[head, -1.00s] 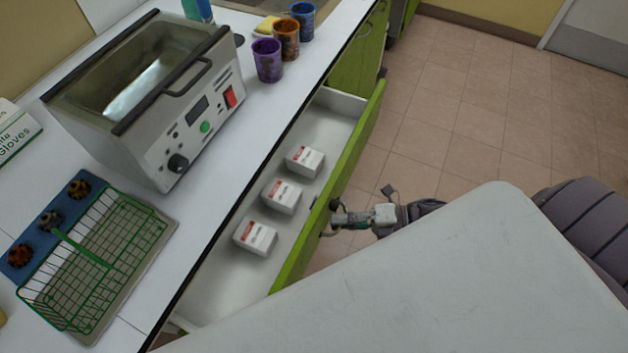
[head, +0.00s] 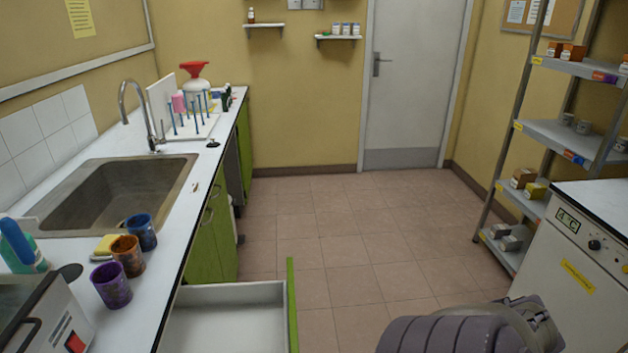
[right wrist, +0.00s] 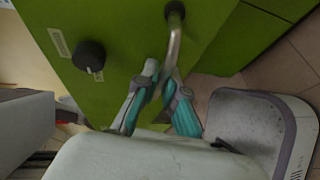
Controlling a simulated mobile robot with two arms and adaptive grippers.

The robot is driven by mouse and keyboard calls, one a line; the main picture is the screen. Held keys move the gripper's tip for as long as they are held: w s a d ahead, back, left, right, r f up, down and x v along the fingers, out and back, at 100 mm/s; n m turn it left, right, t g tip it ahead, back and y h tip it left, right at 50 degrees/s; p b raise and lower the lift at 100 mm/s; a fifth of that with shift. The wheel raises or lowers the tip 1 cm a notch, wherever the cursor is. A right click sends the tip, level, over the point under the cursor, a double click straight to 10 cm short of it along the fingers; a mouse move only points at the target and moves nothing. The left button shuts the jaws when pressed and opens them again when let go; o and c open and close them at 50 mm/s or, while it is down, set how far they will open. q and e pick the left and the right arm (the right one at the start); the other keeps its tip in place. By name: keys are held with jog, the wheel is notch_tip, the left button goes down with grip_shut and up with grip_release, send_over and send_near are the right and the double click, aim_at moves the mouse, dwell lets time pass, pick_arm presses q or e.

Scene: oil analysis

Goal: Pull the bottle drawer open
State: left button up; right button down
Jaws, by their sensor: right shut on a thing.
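The pulled-out drawer (head: 225,325) shows at the bottom of the head view, with its green front (head: 292,300) standing well away from the counter. Only its far end is in the picture, and the part seen is empty. In the right wrist view the green drawer front (right wrist: 120,35) carries a bent metal handle (right wrist: 176,38), a black knob and a small label. My right gripper (right wrist: 162,82) is shut on the lower part of the handle. It is outside the head view. My left gripper is in neither view.
The white counter (head: 172,240) holds a sink (head: 115,195), several coloured cups (head: 128,255) and a metal bath (head: 45,320). A shelf rack (head: 560,130) and a white cabinet (head: 570,285) stand at right. The tiled floor (head: 330,230) between is clear.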

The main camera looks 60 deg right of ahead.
jog(key=c, duration=1.5)
grip_release()
jog(key=v, duration=1.2)
notch_tip(320, 180, down, 24)
jog(key=w+a+m+t+h, duration=0.1)
jog(key=a+m+h, duration=0.1)
jog(key=m+h, duration=1.25)
jog(key=s+a+f+m+g, duration=0.2)
jog(key=s+a+f+m, duration=0.1)
jog(key=a+f+m, duration=0.1)
jog(key=s+a+f+m+g, duration=0.3)
jog(key=a+f+m, duration=0.1)
jog(key=a, duration=0.2)
jog(key=s+a+f+m+g, duration=0.2)
jog(key=s+a+f+m, duration=0.1)
jog(key=a, duration=0.3)
jog(key=shift+s+f+m+g+y, duration=0.25)
jog(key=shift+s+f+m+g, duration=0.2)
jog(key=shift+m, duration=0.3)
